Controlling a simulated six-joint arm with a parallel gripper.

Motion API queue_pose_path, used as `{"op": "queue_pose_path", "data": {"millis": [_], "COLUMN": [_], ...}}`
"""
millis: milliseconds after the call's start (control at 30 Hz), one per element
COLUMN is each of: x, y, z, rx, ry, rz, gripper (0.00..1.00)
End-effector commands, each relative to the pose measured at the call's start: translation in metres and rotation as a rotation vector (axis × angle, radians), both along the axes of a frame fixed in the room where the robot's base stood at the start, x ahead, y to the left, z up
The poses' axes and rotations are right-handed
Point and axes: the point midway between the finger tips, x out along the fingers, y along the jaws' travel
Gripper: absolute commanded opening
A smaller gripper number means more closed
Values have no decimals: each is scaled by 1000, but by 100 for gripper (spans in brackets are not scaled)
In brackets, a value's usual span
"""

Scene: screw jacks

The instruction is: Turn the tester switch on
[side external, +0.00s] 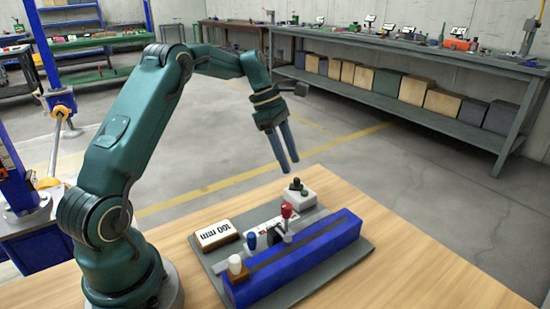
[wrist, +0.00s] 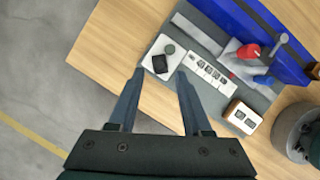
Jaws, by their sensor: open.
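The tester is a grey base plate (side external: 352,262) on the wooden table, carrying a long blue rail (side external: 300,262). At its far end is a white switch box (side external: 308,199) with a dark switch (side external: 297,184) on top. The switch's on or off state cannot be told. My gripper (side external: 288,167) is open and empty, pointing down above the box. In the wrist view the switch lies between the fingertips (wrist: 161,71) in the picture, with the fingers apart from it.
A red knob (side external: 287,211) and a blue knob (side external: 251,240) stand mid-plate. A block marked 100 mm (side external: 215,235) lies at the left. A row of white number tiles (wrist: 211,75) adjoins the switch box.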

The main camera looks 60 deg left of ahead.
Motion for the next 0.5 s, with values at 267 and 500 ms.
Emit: {"op": "queue_pose_path", "data": {"millis": [267, 500], "x": [6, 8], "y": [-12, -16], "z": [-31, -42], "rx": [-1, 2], "ry": [1, -1], "rz": [-3, -2], "gripper": [49, 49]}}
